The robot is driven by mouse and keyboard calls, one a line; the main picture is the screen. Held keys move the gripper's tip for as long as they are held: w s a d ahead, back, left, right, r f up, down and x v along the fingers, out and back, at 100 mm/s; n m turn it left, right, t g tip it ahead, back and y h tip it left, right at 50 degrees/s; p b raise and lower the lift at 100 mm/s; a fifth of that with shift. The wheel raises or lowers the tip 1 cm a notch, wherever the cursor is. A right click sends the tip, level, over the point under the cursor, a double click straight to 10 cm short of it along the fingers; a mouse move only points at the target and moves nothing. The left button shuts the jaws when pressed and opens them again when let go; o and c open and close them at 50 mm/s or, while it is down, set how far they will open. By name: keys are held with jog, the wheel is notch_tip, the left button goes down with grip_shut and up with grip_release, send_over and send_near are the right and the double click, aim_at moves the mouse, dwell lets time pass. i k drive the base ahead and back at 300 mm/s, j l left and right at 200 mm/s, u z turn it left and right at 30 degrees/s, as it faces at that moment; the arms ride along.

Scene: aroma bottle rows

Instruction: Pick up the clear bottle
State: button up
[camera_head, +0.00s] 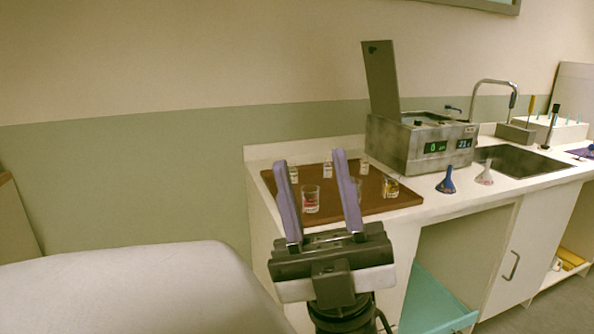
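My gripper (311,158) is open and empty, its two purple fingers spread and pointing up in the picture, in front of the brown board (408,200). Several small glass vessels stand on the board in two rows. The front row has one with red contents (311,204), one with amber contents (390,189), and one between them mostly hidden by my right finger. The back row has small pale bottles at left (294,175), middle (328,170) and right (364,167). They are too small to tell which is the clear bottle.
A grey machine (400,145) with a raised lid stands right of the board. A blue funnel (446,182) and a white funnel (485,175) stand before it. A sink (520,162) with a tap lies further right. A white rounded surface (130,295) fills the lower left.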

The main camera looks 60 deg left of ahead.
aim_at(327, 172)
jog(key=i+u, duration=0.2)
jog(key=u, duration=1.1)
jog(key=i+l+u, duration=0.15)
jog(key=l+u, duration=0.2)
jog(key=u, duration=0.15)
jog(key=l+u, duration=0.45)
jog(key=i+l+u, duration=0.2)
jog(key=l, duration=0.3)
jog(key=l+u, duration=0.2)
jog(key=l, duration=1.25)
